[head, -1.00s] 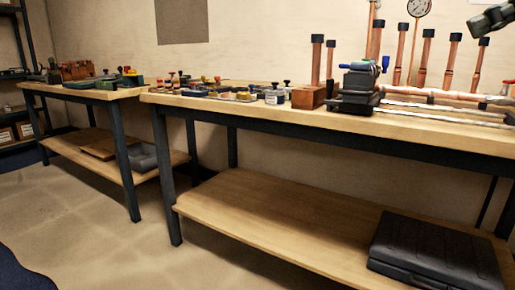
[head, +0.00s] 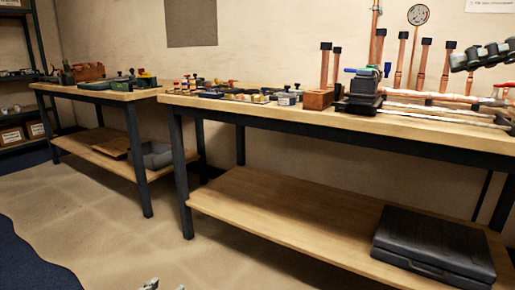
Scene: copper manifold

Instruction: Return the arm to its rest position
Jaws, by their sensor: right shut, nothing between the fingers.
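My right gripper (head: 462,61) shows at the upper right edge, dark and cut off by the frame. It is shut and empty, in front of the wall and above the right end of the copper manifold (head: 430,95). Small grey metal parts at the bottom edge, left of centre, seem to be the tips of my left gripper (head: 151,284). Too little of it shows to tell its state.
The long workbench (head: 300,112) carries a vise (head: 362,84), upright copper pipes, a wooden block (head: 318,99) and small jars. A gauge (head: 418,15) is on the wall behind. A black case (head: 435,240) lies on the lower shelf (head: 290,215). Floor is clear at left.

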